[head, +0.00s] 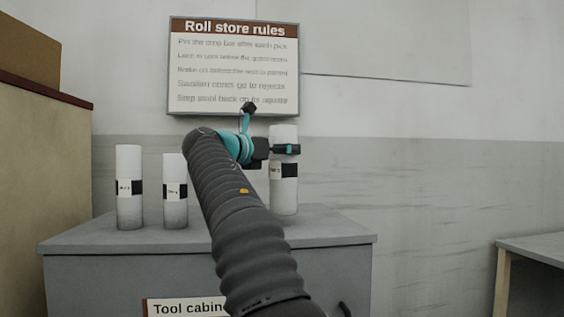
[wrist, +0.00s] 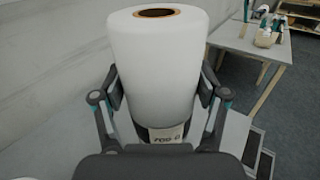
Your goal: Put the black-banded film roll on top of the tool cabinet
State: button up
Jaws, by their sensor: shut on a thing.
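The black-banded film roll (head: 284,193) is white, with a dark band and a pale label. It is upright over the right part of the tool cabinet's grey top (head: 325,229). I cannot tell whether its base touches the cabinet. My gripper (head: 286,149) is shut around the roll above the band. In the wrist view the roll (wrist: 158,60) stands between both fingers, its brown-rimmed core facing up and its label partly showing low down. Two shorter white rolls, one at the left (head: 129,190) and one beside it (head: 175,205), stand on the cabinet, also with dark bands.
A rules sign (head: 234,66) hangs on the wall behind. A grey table (head: 540,246) stands at the right; the wrist view shows a table (wrist: 255,43) with items on it. A tan block with a dark red top edge (head: 40,150) rises at the left.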

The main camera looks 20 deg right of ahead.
jog(key=shift+s+f, duration=0.1)
jog(key=shift+f, duration=1.15)
jog(key=o, duration=1.5)
jog(key=shift+f, duration=0.2)
jog(key=shift+o, duration=0.2)
jog(key=shift+r, duration=0.15)
jog(key=v, duration=1.2)
jog(key=shift+b, duration=0.3)
